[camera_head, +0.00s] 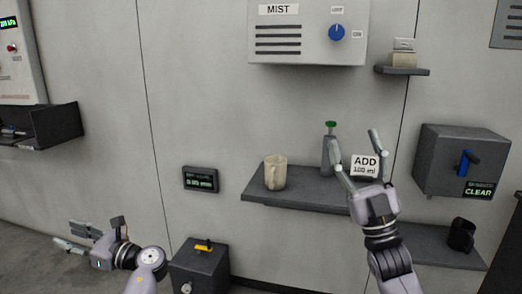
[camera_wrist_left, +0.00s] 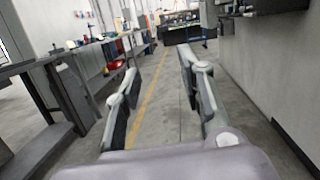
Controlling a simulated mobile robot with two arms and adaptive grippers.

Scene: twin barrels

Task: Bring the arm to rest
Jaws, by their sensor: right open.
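My right gripper (camera_head: 358,155) is open and empty in front of the wall shelf. Its fingers point up, on either side of the white "ADD 100 ml" sign as seen from the head. My left gripper (camera_head: 75,235) is low at the left in the head view, pointing left. In the left wrist view the left gripper (camera_wrist_left: 158,95) is open, with its fingers apart and nothing between them. Behind the fingers the floor runs away along a yellow line.
The shelf (camera_head: 300,192) holds a beige mug (camera_head: 275,173) and a grey bottle with a green top (camera_head: 328,152). A MIST panel (camera_head: 308,45) with a blue knob is above. A dark box with a blue lever (camera_head: 461,160) is right. A black cup (camera_head: 461,235) stands lower right.

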